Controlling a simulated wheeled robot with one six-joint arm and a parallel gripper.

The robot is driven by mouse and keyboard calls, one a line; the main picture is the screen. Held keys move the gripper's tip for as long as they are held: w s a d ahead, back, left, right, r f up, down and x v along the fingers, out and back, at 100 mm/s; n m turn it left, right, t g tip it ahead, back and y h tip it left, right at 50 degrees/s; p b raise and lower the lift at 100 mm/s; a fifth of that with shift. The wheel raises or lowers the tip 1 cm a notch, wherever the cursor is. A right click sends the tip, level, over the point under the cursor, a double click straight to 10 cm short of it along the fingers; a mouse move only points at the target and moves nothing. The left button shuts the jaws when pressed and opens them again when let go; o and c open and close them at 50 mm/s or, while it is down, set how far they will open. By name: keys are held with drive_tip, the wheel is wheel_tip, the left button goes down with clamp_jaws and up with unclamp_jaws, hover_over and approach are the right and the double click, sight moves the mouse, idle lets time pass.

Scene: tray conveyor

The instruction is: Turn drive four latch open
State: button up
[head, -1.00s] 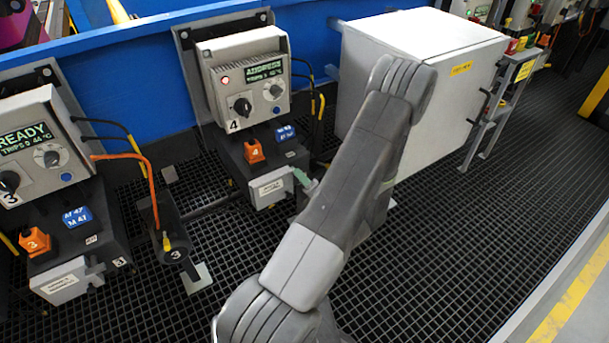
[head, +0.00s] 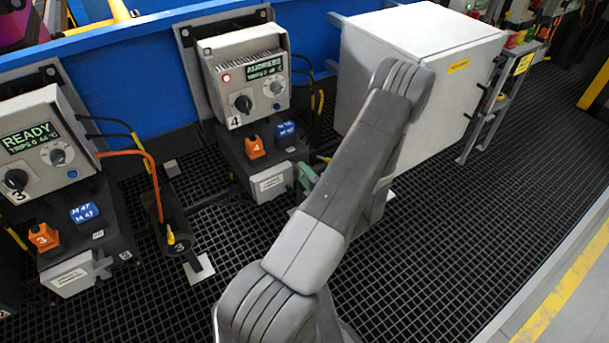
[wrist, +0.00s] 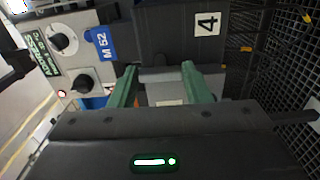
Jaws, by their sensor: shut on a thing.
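Drive four (head: 262,90) is a grey control box with a "4" label, a lit display, a red light and black and grey knobs. Below it, a dark unit carries an orange 4 tag (head: 254,147), blue tags (head: 286,131) and a light grey labelled box (head: 271,183). My gripper (head: 305,176) is at the right side of this box, mostly hidden by my arm. In the wrist view, its green fingers (wrist: 160,82) are shut on a part taken as the latch, with a grey bar (wrist: 165,74) between them. How far the latch is turned cannot be told.
Drive three (head: 38,140) stands at the left, with an orange cable to a dark post (head: 178,235) marked 3. A large grey cabinet (head: 440,60) stands right of drive four, behind my arm. The dark grating floor (head: 430,260) is clear at the right.

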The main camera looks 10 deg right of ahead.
drive_tip(key=o, duration=1)
drive_tip(key=v, duration=1.4)
drive_tip(key=shift+w, duration=0.1)
drive_tip(key=shift+w, duration=0.1)
drive_tip(key=x, duration=1.3)
drive_tip(key=shift+w+a, duration=0.1)
drive_tip(key=shift+w, duration=0.2)
drive_tip(key=shift+s, duration=0.1)
